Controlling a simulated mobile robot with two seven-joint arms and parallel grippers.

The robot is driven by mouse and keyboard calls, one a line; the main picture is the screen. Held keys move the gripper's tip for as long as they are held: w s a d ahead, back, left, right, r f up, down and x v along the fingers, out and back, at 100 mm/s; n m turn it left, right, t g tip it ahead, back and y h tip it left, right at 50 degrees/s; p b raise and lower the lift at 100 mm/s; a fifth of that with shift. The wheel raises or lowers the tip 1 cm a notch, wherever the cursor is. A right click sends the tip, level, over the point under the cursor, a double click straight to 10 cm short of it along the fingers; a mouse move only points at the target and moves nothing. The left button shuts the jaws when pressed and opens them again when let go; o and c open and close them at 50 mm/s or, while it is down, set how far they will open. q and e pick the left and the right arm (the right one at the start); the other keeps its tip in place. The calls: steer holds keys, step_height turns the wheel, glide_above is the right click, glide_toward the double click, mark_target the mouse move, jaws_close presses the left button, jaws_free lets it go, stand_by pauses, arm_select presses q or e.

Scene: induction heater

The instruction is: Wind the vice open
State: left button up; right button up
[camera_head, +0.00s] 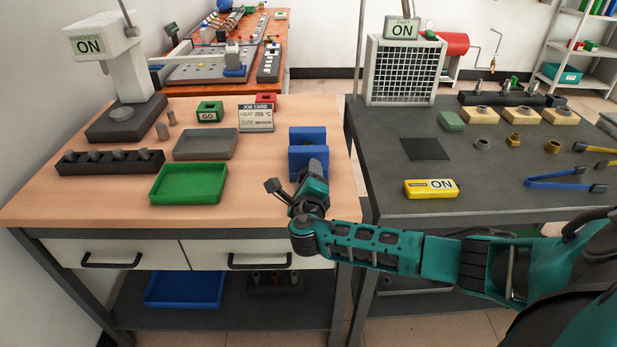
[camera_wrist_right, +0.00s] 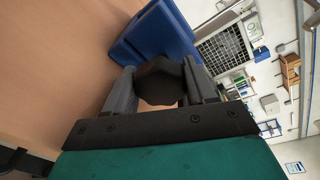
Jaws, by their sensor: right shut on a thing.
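The blue vice (camera_head: 307,135) stands at the right end of the wooden bench. Its two blue blocks are one behind the other, with a narrow gap showing between them. My right gripper (camera_head: 312,174) is at the near side of the front block, and my wrist partly covers that block. In the right wrist view, the fingers (camera_wrist_right: 160,85) are on either side of a dark, faceted knob (camera_wrist_right: 158,82) in front of the blue vice (camera_wrist_right: 157,38). The gripper is shut on this knob. The vice's screw is hidden. My left gripper is not in view.
Left of the vice are a green tray (camera_head: 188,184), a grey tray (camera_head: 206,144) and a job card (camera_head: 256,118). Bare wood lies left of my wrist.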

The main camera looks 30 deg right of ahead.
steer(key=shift+n, duration=0.4)
steer(key=o, duration=1)
steer(key=v, duration=1.3)
steer(key=shift+w, duration=0.1)
